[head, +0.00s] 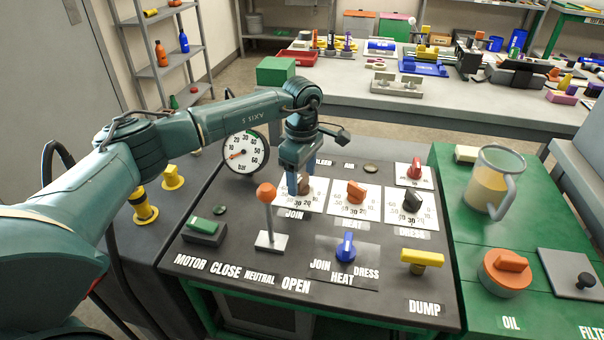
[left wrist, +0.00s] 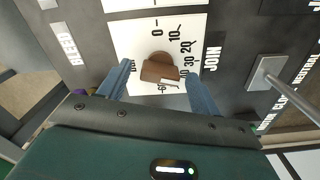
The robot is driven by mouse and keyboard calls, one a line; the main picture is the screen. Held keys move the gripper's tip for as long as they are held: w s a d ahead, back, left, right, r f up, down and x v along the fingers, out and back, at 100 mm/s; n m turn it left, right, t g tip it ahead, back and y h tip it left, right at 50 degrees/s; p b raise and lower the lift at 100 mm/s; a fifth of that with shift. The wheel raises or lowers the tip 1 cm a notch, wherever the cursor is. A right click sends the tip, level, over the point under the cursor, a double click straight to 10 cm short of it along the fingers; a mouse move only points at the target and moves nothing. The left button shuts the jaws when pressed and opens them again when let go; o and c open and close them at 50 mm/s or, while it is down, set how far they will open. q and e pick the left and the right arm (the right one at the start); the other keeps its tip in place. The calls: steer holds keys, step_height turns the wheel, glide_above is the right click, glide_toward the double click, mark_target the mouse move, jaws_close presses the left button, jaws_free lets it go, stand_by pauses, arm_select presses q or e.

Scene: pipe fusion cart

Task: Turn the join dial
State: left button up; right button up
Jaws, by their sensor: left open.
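The join dial is a brown knob (left wrist: 158,68) on a white scale plate marked 0 to 60, with the word JOIN beside it in the left wrist view. In the head view the dial (head: 305,185) is partly hidden behind my left gripper (head: 297,188). My left gripper (left wrist: 155,80) is open and points down over the dial, with one finger on each side of the knob. I cannot tell whether either finger touches it. My right gripper is not in view.
A lever with an orange ball (head: 266,193) stands just in front of the dial. An orange-knobbed dial (head: 356,192) and a black-knobbed dial (head: 412,201) sit to its right. A pressure gauge (head: 245,152) stands behind left. A blue selector (head: 346,246) is nearer the front.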

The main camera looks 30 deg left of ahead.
mark_target(302, 177)
arm_select(q)
step_height(302, 177, up, 13)
stand_by(0.4)
steer(key=shift+r, duration=0.1)
